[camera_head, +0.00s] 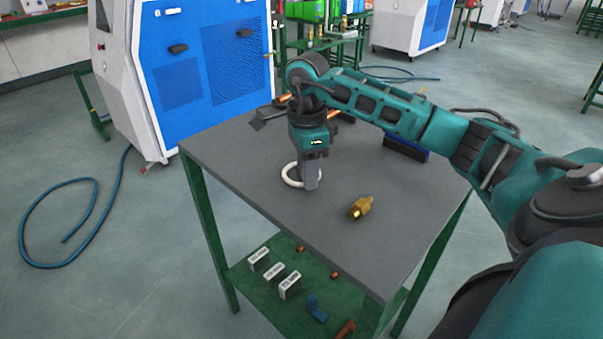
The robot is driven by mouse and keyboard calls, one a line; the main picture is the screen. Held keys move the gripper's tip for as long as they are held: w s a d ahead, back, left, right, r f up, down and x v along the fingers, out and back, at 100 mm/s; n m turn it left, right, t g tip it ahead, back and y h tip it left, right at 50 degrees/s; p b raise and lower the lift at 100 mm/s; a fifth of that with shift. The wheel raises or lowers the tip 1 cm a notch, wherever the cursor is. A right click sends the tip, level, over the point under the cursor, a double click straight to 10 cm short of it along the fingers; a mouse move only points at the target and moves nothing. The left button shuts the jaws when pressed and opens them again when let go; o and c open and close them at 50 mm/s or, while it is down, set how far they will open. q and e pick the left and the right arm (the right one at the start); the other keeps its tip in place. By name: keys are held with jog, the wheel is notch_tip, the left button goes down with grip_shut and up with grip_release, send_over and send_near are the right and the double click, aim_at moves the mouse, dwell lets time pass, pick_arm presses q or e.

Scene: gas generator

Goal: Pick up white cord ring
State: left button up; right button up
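The white cord ring (286,178) lies on the grey top of the green-legged table (240,160), left of the table's middle. My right gripper (312,184) points straight down at the ring. Its grey fingers overlap the ring's right part and hide some of it. The fingers look close together, but I cannot tell whether they are closed on the cord or only beside it. My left gripper is not in view.
A brass fitting (360,208) lies right of the ring. A dark blue object (406,150) and a dark tool (268,115) sit towards the back. White blocks (274,272) are on the lower shelf. A blue-and-white machine (200,70) stands behind left.

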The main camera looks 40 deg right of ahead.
grip_shut()
jog(key=shift+r, duration=0.15)
